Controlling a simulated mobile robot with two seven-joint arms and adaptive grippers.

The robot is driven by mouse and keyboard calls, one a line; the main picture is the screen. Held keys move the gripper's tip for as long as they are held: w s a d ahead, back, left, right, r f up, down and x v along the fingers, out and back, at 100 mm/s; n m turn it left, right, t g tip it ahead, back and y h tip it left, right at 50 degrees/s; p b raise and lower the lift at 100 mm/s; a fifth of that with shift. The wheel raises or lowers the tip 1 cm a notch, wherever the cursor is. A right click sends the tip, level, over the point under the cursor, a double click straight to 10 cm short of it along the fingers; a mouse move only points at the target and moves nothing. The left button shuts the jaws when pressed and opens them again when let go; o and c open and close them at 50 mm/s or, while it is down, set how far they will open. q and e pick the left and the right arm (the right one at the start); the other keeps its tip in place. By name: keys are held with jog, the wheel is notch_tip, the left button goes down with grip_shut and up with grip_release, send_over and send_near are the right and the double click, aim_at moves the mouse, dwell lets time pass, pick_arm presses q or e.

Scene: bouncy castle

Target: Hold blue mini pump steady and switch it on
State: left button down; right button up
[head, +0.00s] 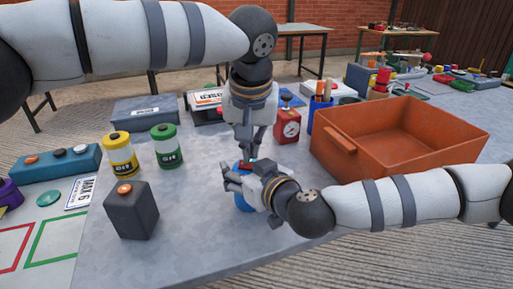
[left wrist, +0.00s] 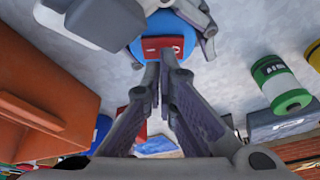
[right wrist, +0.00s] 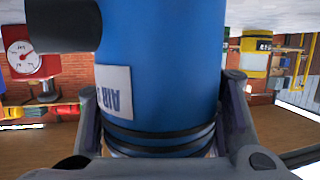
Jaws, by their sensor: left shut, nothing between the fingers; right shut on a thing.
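The blue mini pump (head: 242,203) stands on the grey table, mostly hidden behind my right gripper (head: 236,182). My right gripper is shut around its body. In the right wrist view the pump (right wrist: 165,75) fills the middle, with a white label, black bands and a dark stub at its side. My left gripper (head: 248,154) points down from above, shut and empty. In the left wrist view its fingertips (left wrist: 163,58) are at the edge of the red switch (left wrist: 163,43) on the pump's blue top. I cannot tell whether they touch it.
An orange bin (head: 400,135) stands at the right, with a red gauge (head: 288,125) behind the grippers. Yellow (head: 120,155) and green (head: 167,146) canisters and a dark box (head: 131,211) stand at the left. The table's front middle is bare.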

pick_arm(q)
jog(key=d+v, duration=0.2)
jog(key=v, duration=1.1)
jog(key=shift+w+r, duration=0.3)
jog(key=shift+r, duration=0.2)
pick_arm(e)
jog(key=o, duration=1.8)
jog(key=shift+s, duration=0.1)
